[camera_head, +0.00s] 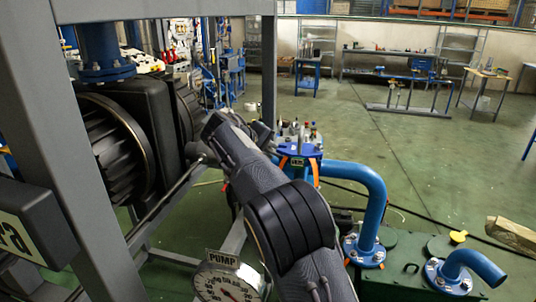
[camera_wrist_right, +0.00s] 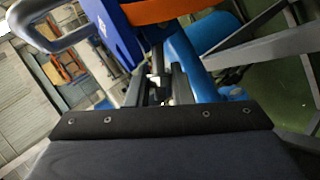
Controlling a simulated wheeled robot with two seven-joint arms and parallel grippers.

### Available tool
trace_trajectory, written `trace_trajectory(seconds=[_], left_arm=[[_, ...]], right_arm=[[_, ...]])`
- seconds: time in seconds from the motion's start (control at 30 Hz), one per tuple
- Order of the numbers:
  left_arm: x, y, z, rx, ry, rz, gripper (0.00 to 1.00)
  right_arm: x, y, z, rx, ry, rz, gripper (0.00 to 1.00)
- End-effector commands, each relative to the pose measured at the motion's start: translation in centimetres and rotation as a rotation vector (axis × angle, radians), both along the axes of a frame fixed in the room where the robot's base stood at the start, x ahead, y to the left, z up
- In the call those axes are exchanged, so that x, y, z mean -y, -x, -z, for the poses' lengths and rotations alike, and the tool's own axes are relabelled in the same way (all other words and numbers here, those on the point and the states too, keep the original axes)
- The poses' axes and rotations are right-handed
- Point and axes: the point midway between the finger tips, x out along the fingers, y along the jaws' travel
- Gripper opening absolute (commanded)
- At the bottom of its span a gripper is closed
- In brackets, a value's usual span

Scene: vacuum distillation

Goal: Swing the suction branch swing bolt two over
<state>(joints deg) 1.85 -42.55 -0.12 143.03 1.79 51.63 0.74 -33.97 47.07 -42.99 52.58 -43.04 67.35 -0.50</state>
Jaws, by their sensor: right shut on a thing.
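The suction branch (camera_head: 300,150) is a blue fitting with several upright metal bolts on top, at the middle of the head view, joined to a blue pipe (camera_head: 372,200). My right arm crosses the head view from the bottom and hides the branch's left side. In the wrist view my right gripper (camera_wrist_right: 157,84) is shut on a small metal piece, apparently a swing bolt (camera_wrist_right: 156,79), beside the blue body (camera_wrist_right: 122,35). The bolt's angle and which bolt it is cannot be told. My left gripper is not in view.
A grey steel frame (camera_head: 75,150) stands close on the left, with a dark finned machine (camera_head: 120,150) behind it. A pump gauge (camera_head: 228,282) is at the bottom. A short blue pipe (camera_head: 475,265) is at lower right. An orange band (camera_wrist_right: 160,12) passes near the gripper.

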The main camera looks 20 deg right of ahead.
Motion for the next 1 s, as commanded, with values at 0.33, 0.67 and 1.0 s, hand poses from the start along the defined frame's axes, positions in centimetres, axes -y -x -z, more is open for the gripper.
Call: trace_trajectory(seconds=[0.33,0.67,1.0], left_arm=[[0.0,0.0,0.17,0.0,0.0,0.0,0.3],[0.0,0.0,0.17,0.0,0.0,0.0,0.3],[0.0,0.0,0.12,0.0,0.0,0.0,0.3]], right_arm=[[0.08,0.09,0.05,0.014,-0.025,0.003,0.0],[0.09,0.1,0.04,0.013,-0.024,0.003,0.3],[0.11,0.08,-0.1,0.014,-0.02,0.003,0.3]])
